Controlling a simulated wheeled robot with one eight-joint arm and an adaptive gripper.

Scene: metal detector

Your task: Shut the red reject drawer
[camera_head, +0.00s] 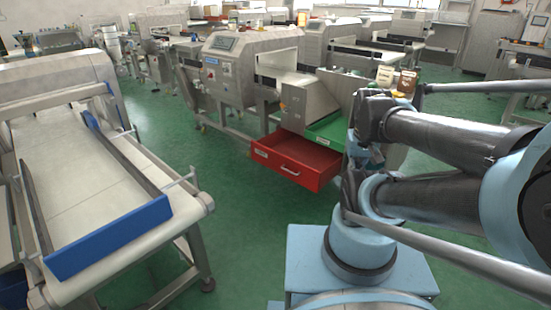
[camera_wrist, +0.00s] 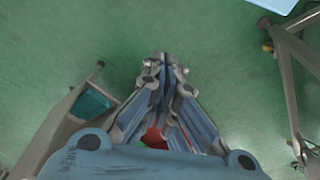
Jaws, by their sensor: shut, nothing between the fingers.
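The red reject drawer (camera_head: 283,151) stands pulled out from the metal detector's lower front, with a pale bar handle on its front panel. Its inside shows from above. In the wrist view, a small red patch (camera_wrist: 152,137) shows between the finger linkages; it may be the drawer, but most of it is hidden by my gripper. My gripper (camera_wrist: 164,62) is shut and empty, fingertips together over green floor. I cannot make out its fingertips in the head view, where my arm covers the drawer's right side.
A green tray (camera_head: 328,129) sits above the drawer, beside the grey detector housing (camera_head: 240,62). A white conveyor (camera_head: 85,180) with blue guards stands at left. Green floor (camera_head: 235,215) lies clear before the drawer. The wrist view shows metal legs (camera_wrist: 287,85) at right and a teal bin (camera_wrist: 90,103) at left.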

